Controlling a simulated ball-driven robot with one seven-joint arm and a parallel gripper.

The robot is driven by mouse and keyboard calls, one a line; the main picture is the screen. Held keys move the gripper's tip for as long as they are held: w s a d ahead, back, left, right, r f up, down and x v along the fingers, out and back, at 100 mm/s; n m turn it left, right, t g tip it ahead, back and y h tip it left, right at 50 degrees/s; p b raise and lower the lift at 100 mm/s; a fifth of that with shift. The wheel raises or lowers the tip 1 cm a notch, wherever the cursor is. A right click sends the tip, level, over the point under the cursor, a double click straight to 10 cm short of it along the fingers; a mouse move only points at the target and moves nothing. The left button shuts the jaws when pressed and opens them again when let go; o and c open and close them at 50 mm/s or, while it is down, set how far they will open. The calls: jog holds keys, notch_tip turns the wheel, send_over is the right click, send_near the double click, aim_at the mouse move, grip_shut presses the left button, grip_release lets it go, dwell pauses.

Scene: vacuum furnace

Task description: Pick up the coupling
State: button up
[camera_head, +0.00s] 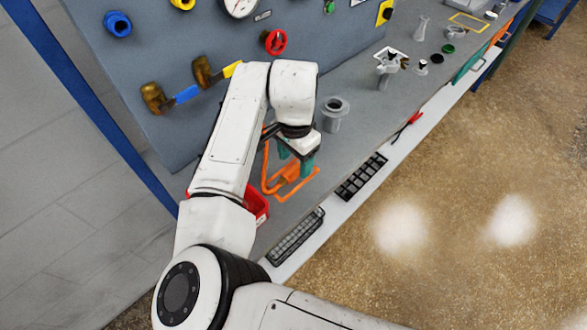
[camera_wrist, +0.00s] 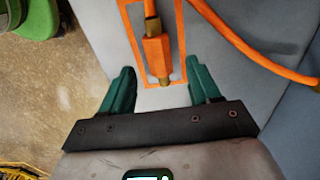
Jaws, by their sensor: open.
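An orange block with a brass tip, which looks like the coupling (camera_wrist: 155,55), lies inside an orange outlined rectangle on the grey bench. An orange hose runs beside it. The coupling also shows in the head view (camera_head: 288,173), partly hidden by my gripper. My gripper (camera_wrist: 163,82) is open and empty, with one green finger on each side of the line of the coupling. In the head view my gripper (camera_head: 295,160) is over the bench beside the coupling. I cannot tell how high above the bench the fingers are.
A grey flanged fitting (camera_head: 334,115) stands on the bench behind my gripper. A red bin (camera_head: 258,204) is close by at the left. A grey panel with valves and handles rises behind the bench.

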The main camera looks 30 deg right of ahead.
aim_at(296, 171)
jog(key=shift+f, duration=1.45)
jog(key=shift+c, duration=0.2)
grip_shut()
jog(key=shift+r, duration=0.1)
